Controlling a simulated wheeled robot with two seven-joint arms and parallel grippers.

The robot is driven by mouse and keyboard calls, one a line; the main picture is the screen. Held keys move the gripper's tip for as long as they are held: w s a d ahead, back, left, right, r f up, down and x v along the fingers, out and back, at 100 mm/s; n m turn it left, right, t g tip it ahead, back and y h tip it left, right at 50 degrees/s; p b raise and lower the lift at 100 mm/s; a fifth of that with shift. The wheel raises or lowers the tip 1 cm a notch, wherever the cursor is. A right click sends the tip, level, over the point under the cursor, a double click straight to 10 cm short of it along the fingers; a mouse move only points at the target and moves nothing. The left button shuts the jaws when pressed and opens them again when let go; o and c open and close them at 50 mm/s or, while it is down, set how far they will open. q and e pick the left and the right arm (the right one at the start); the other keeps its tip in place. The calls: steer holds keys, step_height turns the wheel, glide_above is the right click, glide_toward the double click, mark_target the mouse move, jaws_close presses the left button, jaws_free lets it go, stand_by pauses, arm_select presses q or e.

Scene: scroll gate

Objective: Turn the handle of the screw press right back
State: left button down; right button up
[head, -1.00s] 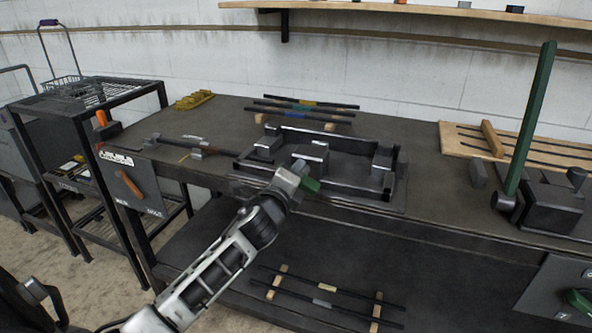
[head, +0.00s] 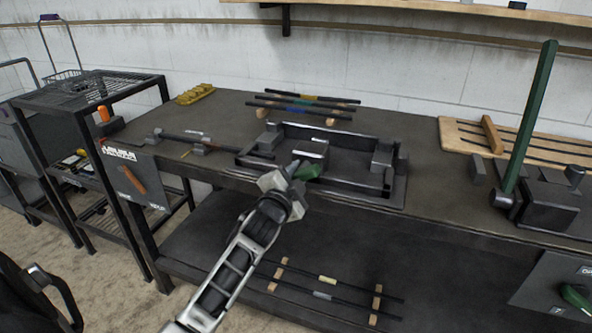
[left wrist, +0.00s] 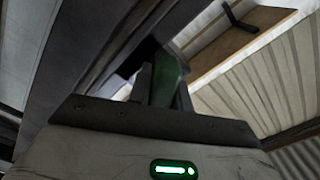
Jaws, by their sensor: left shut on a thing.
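The screw press (head: 347,136) is a low dark frame with metal blocks at the front middle of the workbench. Its short green handle (head: 308,172) is at the press's front side. My left gripper (head: 291,174) is at this handle, shut on it, and hides part of it. In the left wrist view the green handle (left wrist: 166,80) shows between the dark fingers. A grey block (head: 311,149) stands inside the frame just behind the gripper. The screw itself is hard to make out. My right gripper is not in view.
A tall green lever (head: 530,115) stands on a dark block at the right of the bench (head: 430,190). Rods lie on wooden supports behind the press. A long dark tool (head: 205,141) lies to the left. A black wire rack (head: 95,92) stands beyond the bench's left end.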

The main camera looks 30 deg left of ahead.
arm_select(q)
steer(key=n, duration=0.2)
steer(key=n+p, duration=0.1)
steer(key=n, duration=0.1)
steer(key=n+p, duration=0.1)
steer(key=shift+d+f+n, duration=0.2)
steer(key=shift+d+n, duration=0.1)
steer(key=shift+n, duration=0.1)
steer(key=n, duration=0.1)
steer(key=n+p, duration=0.1)
steer(key=n, duration=0.2)
steer(key=shift+w+d+f+n+p, duration=0.1)
steer(key=shift+d+f+n+p, duration=0.05)
steer(key=shift+d+n+p, duration=0.2)
steer(key=shift+n, duration=0.25)
steer(key=c, duration=1.3)
jaws_free()
steer(key=v, duration=1.2)
steer(key=shift+b, duration=0.3)
